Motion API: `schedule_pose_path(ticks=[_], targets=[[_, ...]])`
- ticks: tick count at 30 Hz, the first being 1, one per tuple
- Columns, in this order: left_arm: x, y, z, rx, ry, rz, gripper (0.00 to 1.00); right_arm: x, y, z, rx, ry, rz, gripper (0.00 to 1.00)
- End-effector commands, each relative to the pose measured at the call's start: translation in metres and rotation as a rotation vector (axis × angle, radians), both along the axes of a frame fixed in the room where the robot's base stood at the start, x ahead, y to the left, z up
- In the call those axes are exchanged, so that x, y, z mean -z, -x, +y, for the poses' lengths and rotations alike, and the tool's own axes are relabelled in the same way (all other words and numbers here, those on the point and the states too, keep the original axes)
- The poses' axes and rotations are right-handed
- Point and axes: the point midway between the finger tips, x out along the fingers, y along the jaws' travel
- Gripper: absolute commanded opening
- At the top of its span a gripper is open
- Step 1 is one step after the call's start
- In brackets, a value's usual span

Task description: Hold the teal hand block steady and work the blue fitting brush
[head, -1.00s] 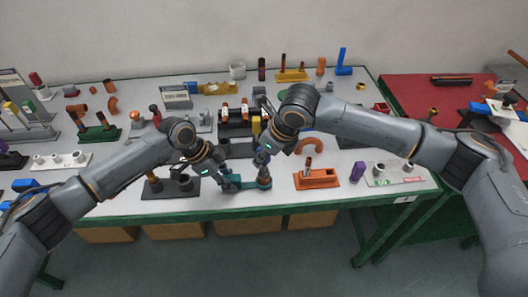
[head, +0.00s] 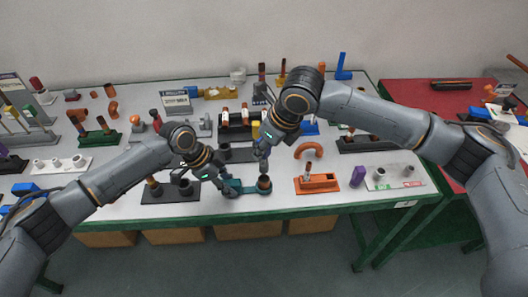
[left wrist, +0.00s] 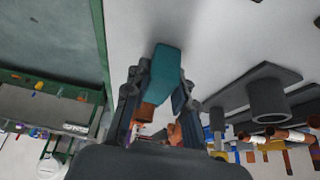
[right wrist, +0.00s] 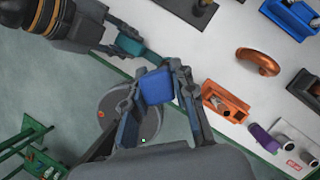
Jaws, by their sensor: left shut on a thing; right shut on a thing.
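My left gripper (head: 222,183) is shut on the teal hand block (head: 246,187) near the front edge of the white table. The block also shows between the fingers in the left wrist view (left wrist: 163,72). A copper-coloured fitting (head: 264,183) stands at the block's right end. My right gripper (head: 263,147) is above the fitting, shut on the blue fitting brush. The brush's blue handle (right wrist: 157,86) fills the jaws in the right wrist view; its lower end is hidden there. In the head view the brush points down towards the fitting; I cannot tell whether its tip is inside.
An orange block (head: 317,183) with an upright copper piece stands to the right, and a copper elbow (head: 309,149) lies behind it. A dark stand (head: 170,190) is left of my left gripper. Racks and fittings crowd the table behind. The table's green front edge (head: 330,207) is close.

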Motion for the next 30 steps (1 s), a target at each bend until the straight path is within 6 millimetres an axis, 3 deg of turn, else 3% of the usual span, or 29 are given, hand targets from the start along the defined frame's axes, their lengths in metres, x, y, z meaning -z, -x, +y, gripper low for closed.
schedule_pose_path(ticks=[17,30], targets=[[0.0,0.0,0.0,0.0,-0.001,0.001,0.0,0.001,0.0,0.0,0.004,0.0,0.001,0.03],[0.0,0.0,0.0,0.0,-0.001,0.001,0.0,0.025,0.0,0.0,0.075,0.002,0.001,0.03]])
